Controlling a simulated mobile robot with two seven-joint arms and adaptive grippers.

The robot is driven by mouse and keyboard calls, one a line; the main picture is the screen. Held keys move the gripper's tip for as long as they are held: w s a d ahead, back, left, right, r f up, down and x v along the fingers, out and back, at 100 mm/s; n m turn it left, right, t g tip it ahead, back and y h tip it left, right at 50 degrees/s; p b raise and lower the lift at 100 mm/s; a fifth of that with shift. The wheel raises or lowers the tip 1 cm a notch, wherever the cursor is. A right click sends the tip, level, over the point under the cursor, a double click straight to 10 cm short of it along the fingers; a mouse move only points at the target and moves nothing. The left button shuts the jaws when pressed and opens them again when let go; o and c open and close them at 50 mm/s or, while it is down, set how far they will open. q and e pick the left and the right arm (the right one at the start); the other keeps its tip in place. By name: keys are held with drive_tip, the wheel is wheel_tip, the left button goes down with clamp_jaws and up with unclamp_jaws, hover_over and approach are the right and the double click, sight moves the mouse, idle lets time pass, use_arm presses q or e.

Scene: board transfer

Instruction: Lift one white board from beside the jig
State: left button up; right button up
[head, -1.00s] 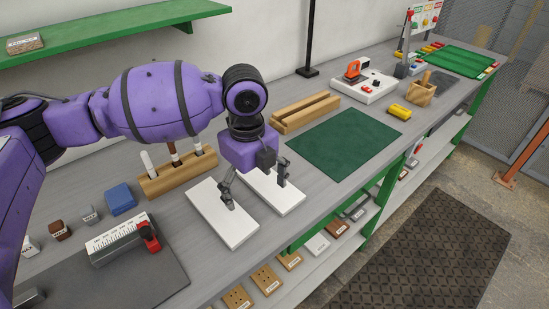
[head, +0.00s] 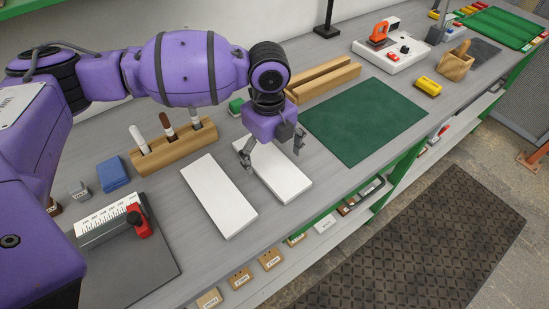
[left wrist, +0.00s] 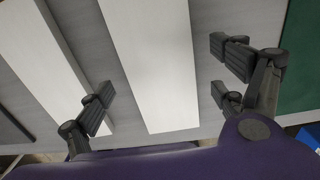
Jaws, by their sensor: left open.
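Two white boards lie flat side by side on the grey bench. The left board (head: 218,196) is fully bare in the head view; it also shows in the left wrist view (left wrist: 45,60). The right board (head: 285,178) is partly hidden behind my left gripper (head: 272,154), and fills the middle of the left wrist view (left wrist: 150,50). My left gripper is open and empty, with its fingers on either side of the right board. Contact cannot be told. A ruled fixture with a red clamp (head: 112,222), possibly the jig, stands left of the boards. My right gripper is not in view.
A wooden holder (head: 175,147) with upright tools stands behind the left board. A green mat (head: 365,120) lies right of the boards, with a slotted wooden block (head: 322,80) behind it. A blue block (head: 112,174) sits at left. The bench's front edge is close to the boards.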

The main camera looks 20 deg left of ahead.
use_arm(q)
drive_tip(key=shift+f, duration=0.65)
drive_tip(key=c, duration=1.2)
drive_tip(key=shift+r, duration=0.1)
drive_tip(key=shift+c, duration=0.9)
drive_tip(key=shift+r, duration=0.1)
